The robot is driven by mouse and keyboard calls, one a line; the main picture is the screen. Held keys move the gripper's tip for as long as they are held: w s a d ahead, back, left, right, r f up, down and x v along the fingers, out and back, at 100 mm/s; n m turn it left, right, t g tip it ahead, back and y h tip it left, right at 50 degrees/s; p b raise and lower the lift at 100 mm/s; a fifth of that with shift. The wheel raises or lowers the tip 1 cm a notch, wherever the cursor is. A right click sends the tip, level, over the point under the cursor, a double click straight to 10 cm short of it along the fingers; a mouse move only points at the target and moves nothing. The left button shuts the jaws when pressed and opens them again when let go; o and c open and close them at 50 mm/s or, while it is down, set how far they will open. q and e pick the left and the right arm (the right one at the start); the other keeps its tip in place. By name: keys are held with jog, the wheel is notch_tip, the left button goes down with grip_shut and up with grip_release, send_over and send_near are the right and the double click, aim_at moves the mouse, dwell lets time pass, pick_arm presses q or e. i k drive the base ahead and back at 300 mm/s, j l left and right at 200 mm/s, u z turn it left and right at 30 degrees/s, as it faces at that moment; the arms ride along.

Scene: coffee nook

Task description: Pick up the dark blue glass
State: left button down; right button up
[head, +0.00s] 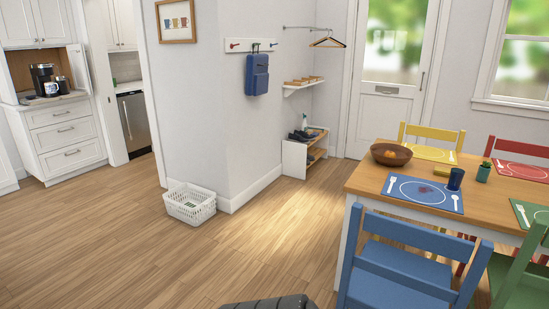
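The dark blue glass (455,179) stands upright on the wooden dining table (365,178) at the right. It is at the right part of the blue placemat (424,193), close to a small green cup-like pot (483,173). Nothing visible touches or holds the glass. Neither of my grippers is in view, so their state does not show.
A brown bowl (390,154) sits behind the blue placemat. A blue chair (405,270) stands at the table's near side, with a green chair (520,275) to its right. A white basket (190,204) is by the wall. The wood floor (225,255) left of the table is clear.

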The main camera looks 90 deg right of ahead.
aim_at(456, 174)
jog(key=z, duration=2.15)
